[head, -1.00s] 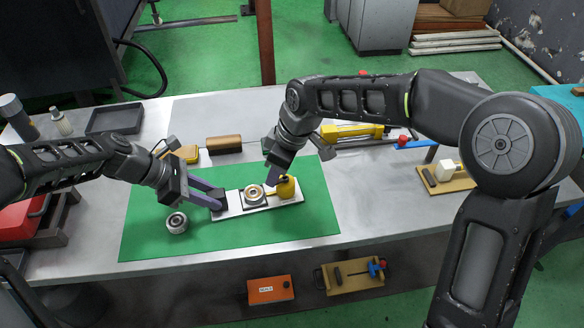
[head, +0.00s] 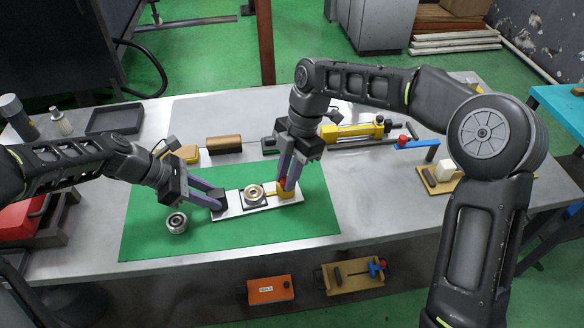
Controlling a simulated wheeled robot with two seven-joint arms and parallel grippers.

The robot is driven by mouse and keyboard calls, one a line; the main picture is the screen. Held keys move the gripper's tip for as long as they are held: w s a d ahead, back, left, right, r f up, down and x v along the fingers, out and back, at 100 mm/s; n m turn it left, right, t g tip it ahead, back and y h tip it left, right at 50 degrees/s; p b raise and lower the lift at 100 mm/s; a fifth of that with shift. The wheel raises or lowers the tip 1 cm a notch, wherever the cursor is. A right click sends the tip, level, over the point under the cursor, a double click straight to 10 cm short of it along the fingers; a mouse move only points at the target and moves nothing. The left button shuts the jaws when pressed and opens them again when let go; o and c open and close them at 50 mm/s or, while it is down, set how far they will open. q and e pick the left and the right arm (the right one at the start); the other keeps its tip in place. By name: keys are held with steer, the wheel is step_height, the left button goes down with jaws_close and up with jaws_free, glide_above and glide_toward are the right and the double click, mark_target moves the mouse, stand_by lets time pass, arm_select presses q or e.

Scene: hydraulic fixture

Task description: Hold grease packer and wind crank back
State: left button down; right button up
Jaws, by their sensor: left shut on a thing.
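The grease packer is a pale plate (head: 232,211) on the green mat, with a round metal ring (head: 254,192) at its middle, a dark block (head: 218,205) at its left end and a yellow part (head: 285,193) at its right end. My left gripper (head: 215,202) is shut on the dark block at the left end. My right gripper (head: 286,184) points down at the yellow part, its fingertips beside a small red piece (head: 282,182). Its fingers partly hide the red piece, and I cannot tell whether they grip it. The crank's shape is not clear.
A loose metal ring part (head: 177,222) stands on the green mat (head: 150,240) left of the plate. Behind are a brown roll (head: 224,144), a yellow tool (head: 352,131) and a dark tray (head: 115,119). The mat's front right is clear.

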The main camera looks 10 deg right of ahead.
steer(key=o, duration=0.6)
steer(key=shift+c, duration=0.2)
steer(key=v, duration=0.7)
steer(key=shift+r, duration=0.2)
steer(key=shift+w, duration=0.1)
